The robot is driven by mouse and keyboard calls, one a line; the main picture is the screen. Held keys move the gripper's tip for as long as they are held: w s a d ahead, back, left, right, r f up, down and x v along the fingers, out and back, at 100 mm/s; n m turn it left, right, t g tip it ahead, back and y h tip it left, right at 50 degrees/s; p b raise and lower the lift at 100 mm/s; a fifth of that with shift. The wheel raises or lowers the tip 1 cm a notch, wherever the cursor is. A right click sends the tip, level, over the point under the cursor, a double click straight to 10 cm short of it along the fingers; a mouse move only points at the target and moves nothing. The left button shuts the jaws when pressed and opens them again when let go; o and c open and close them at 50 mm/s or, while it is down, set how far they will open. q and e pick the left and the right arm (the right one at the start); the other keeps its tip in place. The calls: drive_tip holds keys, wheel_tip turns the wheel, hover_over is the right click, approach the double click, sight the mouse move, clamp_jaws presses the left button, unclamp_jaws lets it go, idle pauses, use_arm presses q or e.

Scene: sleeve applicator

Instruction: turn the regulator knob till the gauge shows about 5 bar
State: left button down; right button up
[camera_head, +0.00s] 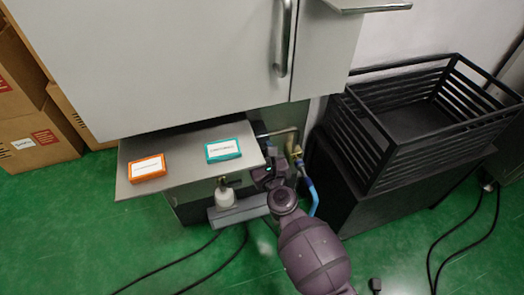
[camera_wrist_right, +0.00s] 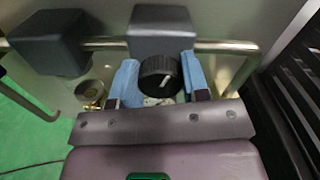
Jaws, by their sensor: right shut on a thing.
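In the head view my right gripper (camera_head: 264,173) reaches in below the machine's shelf and hides the knob. A small round part with brass (camera_wrist_right: 92,92) shows left of the gripper in the wrist view; I cannot tell if it is the gauge. No gauge reading is legible. My left gripper is out of view.
The grey shelf (camera_head: 190,138) holds an orange box (camera_head: 147,168) and a teal box (camera_head: 223,150). A white bottle (camera_head: 224,195) stands below it. Pipes with a brass fitting (camera_head: 295,150) are close to the gripper. A black slatted crate (camera_head: 365,135) stands right.

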drive_tip(key=n, duration=0.5)
drive_tip(key=shift+n+p, duration=0.45)
drive_tip(key=shift+n, duration=1.05)
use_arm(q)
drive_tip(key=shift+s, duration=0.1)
use_arm(e)
drive_tip(key=shift+n, duration=0.3)
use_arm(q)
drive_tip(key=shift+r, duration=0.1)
use_arm(e)
drive_tip(key=o, duration=0.9)
drive_tip(key=shift+s, duration=0.1)
